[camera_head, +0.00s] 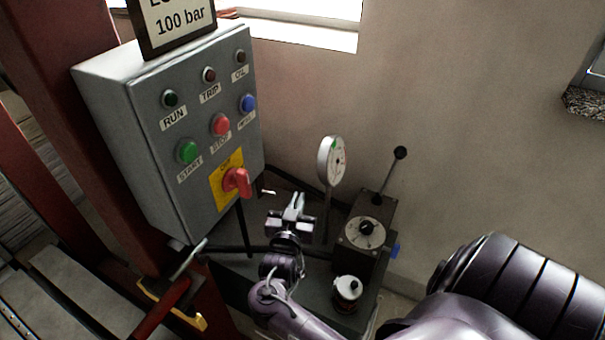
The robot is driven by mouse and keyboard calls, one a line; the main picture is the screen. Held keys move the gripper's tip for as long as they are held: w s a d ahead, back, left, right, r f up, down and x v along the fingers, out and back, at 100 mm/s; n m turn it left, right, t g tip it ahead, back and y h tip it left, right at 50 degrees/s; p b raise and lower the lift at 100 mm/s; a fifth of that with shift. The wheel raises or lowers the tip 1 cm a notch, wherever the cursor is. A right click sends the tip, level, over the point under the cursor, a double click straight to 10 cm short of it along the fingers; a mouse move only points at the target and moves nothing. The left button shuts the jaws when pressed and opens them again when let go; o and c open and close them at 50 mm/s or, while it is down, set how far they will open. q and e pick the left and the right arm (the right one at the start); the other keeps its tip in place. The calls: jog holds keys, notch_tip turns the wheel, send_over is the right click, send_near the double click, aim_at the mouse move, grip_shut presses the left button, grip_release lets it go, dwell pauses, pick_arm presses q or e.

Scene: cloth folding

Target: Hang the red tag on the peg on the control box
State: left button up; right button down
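The grey control box (195,130) stands at the left, with its labelled front facing right. A red rotary switch (237,182) sits on a yellow plate low on that front. A small pale pin (267,192) shows beside the box's lower right edge; I cannot tell whether it is the peg. I cannot make out the red tag. My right gripper (297,202) is in the middle, right of and below the switch, apart from the box. Its fingers look close together, but a gap or thin object between them is unclear. My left gripper is out of view.
A round dial gauge (332,160) stands just behind my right gripper. A dark unit with a black-knobbed lever (400,153) and a small can (348,289) are to its right. A sign (176,22) tops the box. A red post and yellow-edged metalwork are at the left.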

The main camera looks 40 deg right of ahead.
jog(key=w+a+f+b, duration=0.1)
jog(key=w+a+b, duration=0.2)
jog(key=w, duration=0.4)
jog(key=shift+f+b, duration=0.2)
jog(key=shift+b, duration=0.7)
dwell(0.5)
jog(key=c, duration=1.6)
grip_release()
jog(key=shift+s+d+r, duration=0.1)
jog(key=shift+r, duration=0.05)
jog(key=shift+o, duration=0.2)
